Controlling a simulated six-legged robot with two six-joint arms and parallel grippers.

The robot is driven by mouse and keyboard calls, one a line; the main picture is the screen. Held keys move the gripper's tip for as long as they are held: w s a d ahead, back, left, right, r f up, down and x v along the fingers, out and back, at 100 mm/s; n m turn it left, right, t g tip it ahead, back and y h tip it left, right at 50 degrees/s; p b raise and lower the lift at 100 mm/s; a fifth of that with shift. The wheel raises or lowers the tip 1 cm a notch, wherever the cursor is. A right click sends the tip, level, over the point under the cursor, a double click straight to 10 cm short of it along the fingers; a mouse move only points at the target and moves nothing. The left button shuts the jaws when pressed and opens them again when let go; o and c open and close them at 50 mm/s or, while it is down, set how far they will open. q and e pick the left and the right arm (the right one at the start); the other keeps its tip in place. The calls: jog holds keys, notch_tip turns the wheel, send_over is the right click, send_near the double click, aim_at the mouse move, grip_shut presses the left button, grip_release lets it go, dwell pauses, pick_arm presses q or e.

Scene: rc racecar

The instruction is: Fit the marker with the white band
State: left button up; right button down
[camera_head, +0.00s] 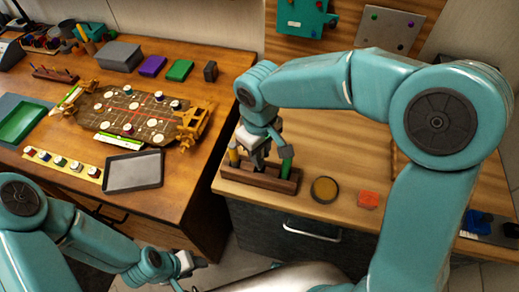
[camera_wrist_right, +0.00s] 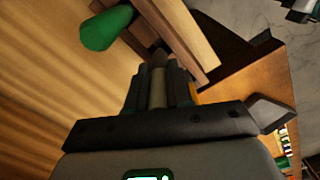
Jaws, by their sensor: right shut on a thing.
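My right gripper (camera_head: 258,163) is over the dark wooden rack (camera_head: 240,179) on the right counter. In the right wrist view its fingers (camera_wrist_right: 158,88) are shut on a slim greyish-beige handle (camera_wrist_right: 158,90) at the rack, which also shows there (camera_wrist_right: 185,30). A green handle (camera_head: 286,165) and a yellow one (camera_head: 233,155) stand beside the gripper in the rack. On the left desk, small round markers (camera_head: 60,161) sit on a yellow strip, and several sit on the brown board (camera_head: 112,100) with white spots. A white band cannot be made out. My left gripper (camera_head: 190,266) is low, near the floor.
A grey tray (camera_head: 133,184) lies at the desk's front edge, and a green tray (camera_head: 20,122) at far left. A gap separates desk and counter.

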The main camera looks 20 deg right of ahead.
jog(key=shift+f+b, duration=1.7)
jog(key=shift+f, duration=0.5)
jog(key=c, duration=0.9)
grip_release()
jog(key=shift+r, duration=0.1)
jog(key=shift+c, duration=0.2)
notch_tip(320, 180, up, 16)
jog(key=shift+r, duration=0.2)
jog(key=shift+s+f, duration=0.1)
